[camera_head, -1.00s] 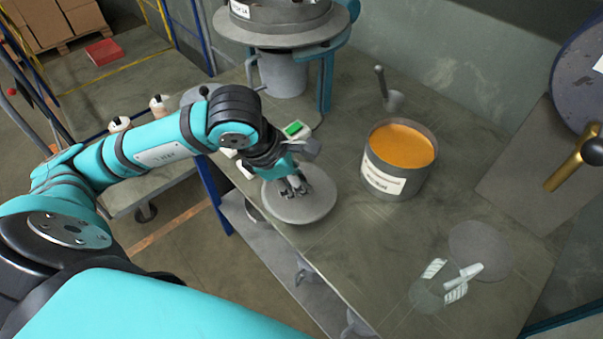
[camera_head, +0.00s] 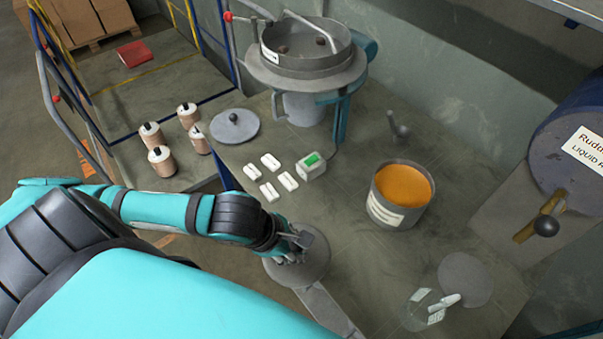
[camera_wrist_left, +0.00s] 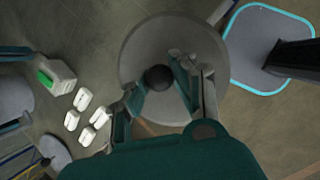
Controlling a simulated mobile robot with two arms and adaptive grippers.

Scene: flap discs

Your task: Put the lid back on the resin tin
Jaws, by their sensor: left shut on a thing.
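The resin tin (camera_head: 386,214) is a grey can with a white label, standing upright and open on the bench, filled with orange resin (camera_head: 403,184). A round grey lid (camera_head: 314,268) with a dark knob is at the bench's front edge, left of and nearer than the tin. My left gripper (camera_head: 295,246) is over the lid. In the left wrist view the gripper (camera_wrist_left: 160,88) is shut on the knob, with the lid (camera_wrist_left: 150,45) beyond the fingers. I cannot tell whether the lid touches the bench. My right gripper is not in view.
A sieve machine (camera_head: 305,75) stands at the back. A green-screened scale (camera_head: 311,166), several white blocks (camera_head: 270,160) and another knobbed disc (camera_head: 236,127) lie left. Bench between lid and tin is clear.

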